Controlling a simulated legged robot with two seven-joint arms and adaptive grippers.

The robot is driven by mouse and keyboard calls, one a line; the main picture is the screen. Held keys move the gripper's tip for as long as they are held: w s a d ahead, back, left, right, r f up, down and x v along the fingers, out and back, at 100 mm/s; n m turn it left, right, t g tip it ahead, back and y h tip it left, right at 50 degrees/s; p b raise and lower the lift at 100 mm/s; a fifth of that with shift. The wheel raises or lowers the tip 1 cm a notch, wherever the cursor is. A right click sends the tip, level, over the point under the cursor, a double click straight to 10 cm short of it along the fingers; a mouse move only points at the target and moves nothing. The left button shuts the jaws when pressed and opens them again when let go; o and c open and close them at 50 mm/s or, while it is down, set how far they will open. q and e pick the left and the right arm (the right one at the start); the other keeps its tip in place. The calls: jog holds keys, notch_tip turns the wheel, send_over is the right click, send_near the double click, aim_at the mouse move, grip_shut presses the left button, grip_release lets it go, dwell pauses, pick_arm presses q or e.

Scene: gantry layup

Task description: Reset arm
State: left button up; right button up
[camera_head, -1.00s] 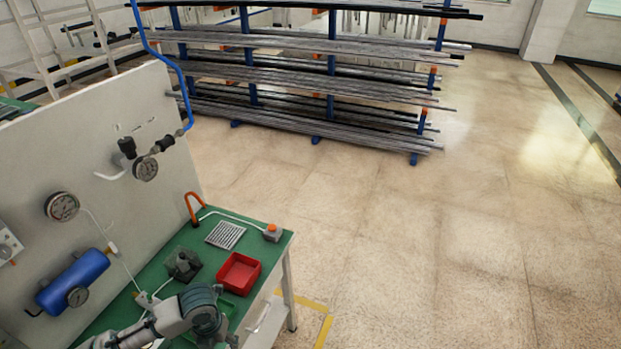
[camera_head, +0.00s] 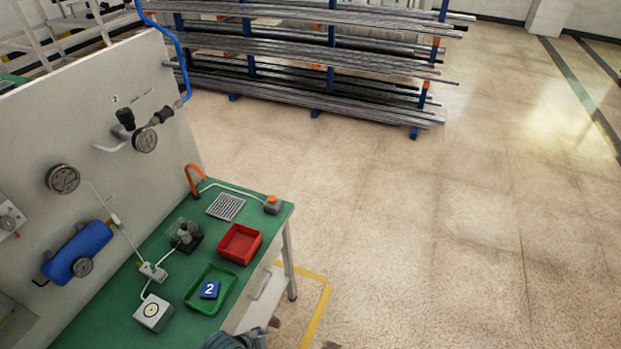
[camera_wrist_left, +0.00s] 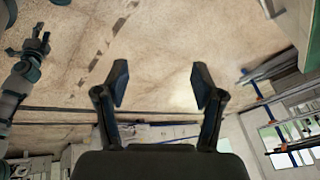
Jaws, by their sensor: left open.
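My left gripper (camera_wrist_left: 160,85) is open and empty in the left wrist view, with bare floor between its fingers. Only a grey piece of my arm shows at the bottom edge of the head view, off the front of the green bench (camera_head: 110,300). A second arm of mine shows at the left of the wrist view; its gripper (camera_wrist_left: 37,42) is small and its opening is unclear. On the bench, a blue block marked 2 (camera_head: 210,289) lies in a green tray (camera_head: 193,298). No gripper touches it.
A red bin (camera_head: 240,244), a metal grille (camera_head: 226,207) and a white box with a round dial (camera_head: 153,313) sit on the bench. A grey panel (camera_head: 110,90) with gauges stands behind. A bar rack (camera_head: 310,60) stands farther back. The floor at right is clear.

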pick_arm(q)
jog(key=s+a+f+n+y, duration=0.3)
jog(key=s+a+f+n, duration=0.5)
jog(key=a+n, duration=0.4)
jog(key=s+d+f+g, duration=0.1)
jog(key=s+f, duration=0.1)
jog(key=f, duration=1)
jog(key=s+d+f+g, duration=0.1)
jog(key=f, duration=1.1)
jog(key=s+a+f, duration=0.2)
jog(key=s+f, duration=1.3)
jog(key=s, duration=0.2)
jog(key=shift+s+a+f+n+g, duration=0.15)
jog(key=shift+a+f+n+g, duration=0.15)
jog(key=shift+g, duration=0.1)
pick_arm(e)
jog(key=shift+a+r, duration=0.1)
jog(key=shift+a, duration=0.95)
pick_arm(q)
jog(key=shift+a, duration=0.15)
pick_arm(e)
jog(key=shift+a, duration=0.15)
